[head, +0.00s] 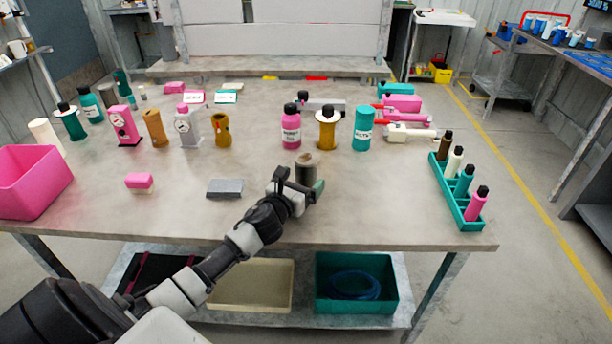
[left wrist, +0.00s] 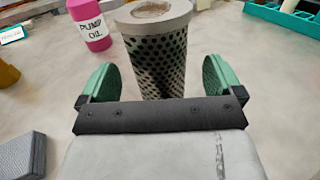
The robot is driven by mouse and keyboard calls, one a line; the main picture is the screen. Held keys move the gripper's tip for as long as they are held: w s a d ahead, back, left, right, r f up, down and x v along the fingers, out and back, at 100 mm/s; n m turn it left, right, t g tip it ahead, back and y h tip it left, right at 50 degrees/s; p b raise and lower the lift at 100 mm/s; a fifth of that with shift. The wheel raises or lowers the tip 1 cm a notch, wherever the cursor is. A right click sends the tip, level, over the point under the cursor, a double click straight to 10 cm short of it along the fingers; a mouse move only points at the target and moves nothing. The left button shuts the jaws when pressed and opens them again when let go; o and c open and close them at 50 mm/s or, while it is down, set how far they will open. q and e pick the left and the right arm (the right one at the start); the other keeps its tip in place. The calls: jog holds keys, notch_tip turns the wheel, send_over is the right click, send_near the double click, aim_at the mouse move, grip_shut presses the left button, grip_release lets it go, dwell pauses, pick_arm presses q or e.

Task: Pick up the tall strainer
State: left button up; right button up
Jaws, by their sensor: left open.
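The tall strainer (left wrist: 158,62) is a grey perforated cylinder with a pale ring at its top. It stands upright on the workbench. In the head view the strainer (head: 306,166) is near the middle, partly hidden low down by my gripper. My left gripper (head: 302,190) reaches in from the near side. In the left wrist view the left gripper (left wrist: 158,85) is open, with one green finger pad to each side of the strainer's lower part. My right gripper is not in view.
A grey block (head: 225,188) lies left of my gripper. A teal rack (head: 456,190) of bottles is at right. Bare bench lies between.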

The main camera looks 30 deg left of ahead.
pick_arm(q)
jog(key=shift+w+a, duration=0.15)
jog(key=shift+w, duration=1.35)
jog(key=c, duration=1)
jog(key=shift+r, duration=0.1)
jog(key=shift+c, duration=0.2)
